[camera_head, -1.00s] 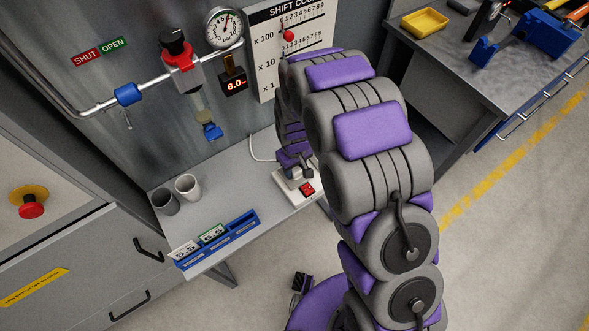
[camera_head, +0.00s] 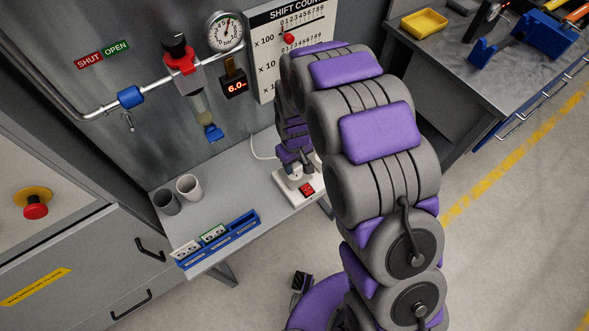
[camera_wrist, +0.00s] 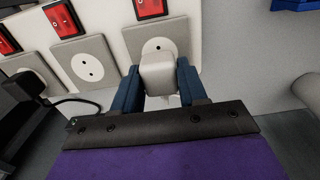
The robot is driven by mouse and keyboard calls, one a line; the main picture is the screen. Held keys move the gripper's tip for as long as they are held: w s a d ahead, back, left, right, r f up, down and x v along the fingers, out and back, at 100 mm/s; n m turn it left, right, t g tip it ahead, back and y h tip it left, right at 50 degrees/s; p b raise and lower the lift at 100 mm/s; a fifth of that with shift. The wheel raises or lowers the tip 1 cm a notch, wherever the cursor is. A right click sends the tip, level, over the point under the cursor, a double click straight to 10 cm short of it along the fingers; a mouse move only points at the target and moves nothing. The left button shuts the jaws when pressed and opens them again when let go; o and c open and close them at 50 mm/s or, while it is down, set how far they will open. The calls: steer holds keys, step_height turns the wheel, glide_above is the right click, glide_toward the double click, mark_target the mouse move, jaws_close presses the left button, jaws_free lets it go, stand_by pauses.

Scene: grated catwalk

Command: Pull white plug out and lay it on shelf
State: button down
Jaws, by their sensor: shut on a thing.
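My gripper (camera_wrist: 158,88) is shut on the white plug (camera_wrist: 158,74), with a blue finger on each side of it. The plug also shows below my gripper in the head view (camera_head: 294,173). In the wrist view it is in front of a socket (camera_wrist: 153,43) on the white power strip. The socket's round face shows past the plug, which seems to stand off it, though the gap is hard to judge. The power strip (camera_head: 311,180) lies on the grey shelf (camera_head: 235,188). The plug's pins are hidden.
Two cups (camera_head: 188,187) and a blue rack (camera_head: 219,239) with socket-like plates stand on the shelf's left part. Bare shelf lies between them and the strip. A black plug (camera_wrist: 22,95) with a cord is at left in the wrist view. Pipe and valve hang above.

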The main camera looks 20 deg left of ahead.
steer(key=shift+r+p, duration=0.5)
steer(key=shift+r, duration=1.05)
